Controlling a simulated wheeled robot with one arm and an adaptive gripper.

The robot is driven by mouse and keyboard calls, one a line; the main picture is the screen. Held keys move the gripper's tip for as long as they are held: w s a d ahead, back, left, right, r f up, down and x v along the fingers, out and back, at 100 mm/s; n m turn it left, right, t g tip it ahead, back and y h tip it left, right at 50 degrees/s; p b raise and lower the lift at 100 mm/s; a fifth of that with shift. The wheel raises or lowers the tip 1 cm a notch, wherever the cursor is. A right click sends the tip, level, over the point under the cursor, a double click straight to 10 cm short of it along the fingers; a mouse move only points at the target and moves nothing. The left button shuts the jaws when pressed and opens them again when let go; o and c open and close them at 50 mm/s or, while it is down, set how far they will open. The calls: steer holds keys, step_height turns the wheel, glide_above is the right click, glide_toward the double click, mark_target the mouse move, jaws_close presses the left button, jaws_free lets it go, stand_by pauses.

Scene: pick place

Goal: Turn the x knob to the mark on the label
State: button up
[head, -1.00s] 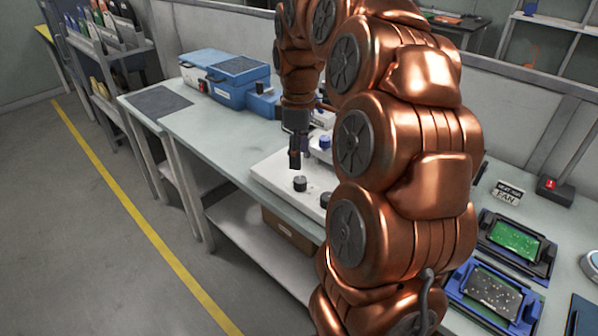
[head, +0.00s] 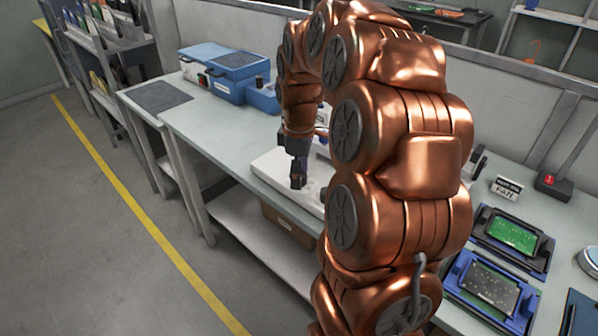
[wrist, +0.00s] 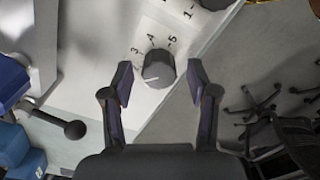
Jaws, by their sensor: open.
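A dark round knob (wrist: 158,66) stands on the white panel (wrist: 118,98) in the wrist view, with a pale pointer line toward the lower left of the picture. Printed digits 3, 4 and 5 curve around its upper side. Which knob is x, and which mark is meant, I cannot read. My gripper (wrist: 160,80) is open, one finger on each side of this knob, with visible gaps. In the head view my gripper (head: 298,181) points down at the front of the white panel (head: 268,164) and hides the knob.
A second dark knob (wrist: 214,3) is cut off at the wrist view's top edge. A black ball-ended lever (wrist: 73,129) is at left. Blue boxes (head: 237,75) stand farther along the bench. Circuit boards in holders (head: 490,291) lie at right.

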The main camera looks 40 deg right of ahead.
jaws_close()
stand_by(0.4)
steer(key=shift+m, duration=0.3)
steer(key=m+b, duration=0.1)
steer(key=m, duration=0.2)
steer(key=shift+f+b, duration=0.1)
steer(key=shift+b, duration=0.3)
steer(key=m+b, duration=0.1)
steer(key=m, duration=0.4)
steer(key=shift+d, duration=0.1)
steer(key=m, duration=0.4)
steer(key=shift+m+b, duration=0.3)
steer(key=shift+b, duration=0.1)
steer(key=shift+m, duration=2.3)
